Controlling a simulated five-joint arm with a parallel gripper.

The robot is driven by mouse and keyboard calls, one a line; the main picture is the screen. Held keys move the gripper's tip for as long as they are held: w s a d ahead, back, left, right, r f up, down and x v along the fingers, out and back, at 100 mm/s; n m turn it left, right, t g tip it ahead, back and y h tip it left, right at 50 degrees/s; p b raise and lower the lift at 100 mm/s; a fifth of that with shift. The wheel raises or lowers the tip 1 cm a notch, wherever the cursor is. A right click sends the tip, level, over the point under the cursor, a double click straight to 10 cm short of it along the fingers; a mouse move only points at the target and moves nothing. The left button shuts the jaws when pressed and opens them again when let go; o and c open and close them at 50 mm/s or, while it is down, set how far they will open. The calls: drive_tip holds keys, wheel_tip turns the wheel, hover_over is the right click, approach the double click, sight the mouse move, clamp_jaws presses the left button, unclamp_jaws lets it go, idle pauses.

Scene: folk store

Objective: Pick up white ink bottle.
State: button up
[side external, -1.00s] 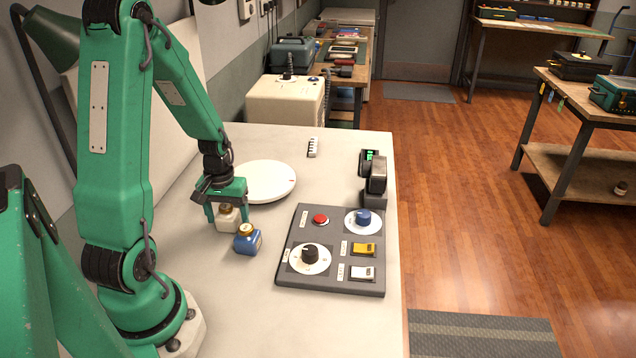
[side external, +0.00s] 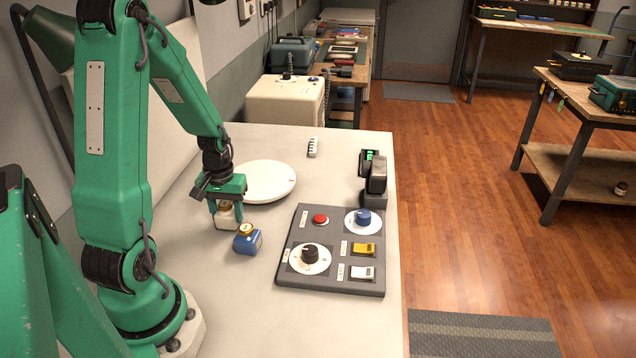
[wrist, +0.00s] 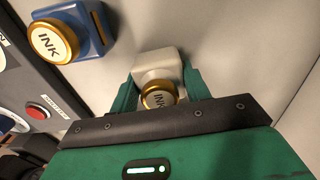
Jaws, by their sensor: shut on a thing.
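The white ink bottle (side external: 226,218) has a gold cap and stands upright on the pale table, between the fingers of my green gripper (side external: 226,212). In the wrist view the white ink bottle (wrist: 158,66) shows its gold lid marked INK, with one finger of my gripper (wrist: 160,88) on each side. The gripper is shut on it. The bottle appears at table height; I cannot tell if it is touching the table. A blue ink bottle (side external: 247,239) with a gold cap stands close by, and it also shows in the wrist view (wrist: 88,22).
A grey control panel (side external: 290,275) with knobs, a red button and switches lies to the right. A round white disc (side external: 270,182) lies behind the gripper. A dark device (side external: 375,180) stands at the right edge. The table front is clear.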

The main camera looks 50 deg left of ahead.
sight(226, 204)
drive_tip(key=shift+r, duration=0.8)
drive_tip(key=shift+d+r, duration=0.15)
drive_tip(key=shift+r, duration=0.75)
drive_tip(key=w+d+r, duration=0.1)
drive_tip(key=d+r, duration=0.5)
drive_tip(key=d, duration=0.5)
drive_tip(key=shift+w+d+r, duration=0.15)
drive_tip(key=shift+w+r, duration=0.2)
drive_tip(key=shift+w, duration=0.05)
drive_tip(key=w+a+r, duration=0.3)
drive_tip(key=w+a, duration=0.6)
drive_tip(key=w, duration=0.5)
drive_tip(key=shift+a+r, duration=0.25)
drive_tip(key=shift+r, duration=0.1)
drive_tip(key=shift+w, duration=0.1)
drive_tip(key=a+f, duration=0.2)
drive_tip(key=a, duration=0.2)
drive_tip(key=s+a+f, duration=0.1)
drive_tip(key=a+f, duration=0.1)
drive_tip(key=a, duration=0.1)
drive_tip(key=a+f, duration=0.3)
drive_tip(key=a, duration=0.1)
drive_tip(key=shift+s+a, duration=0.2)
drive_tip(key=shift+a, duration=0.1)
drive_tip(key=shift+f, duration=2.05)
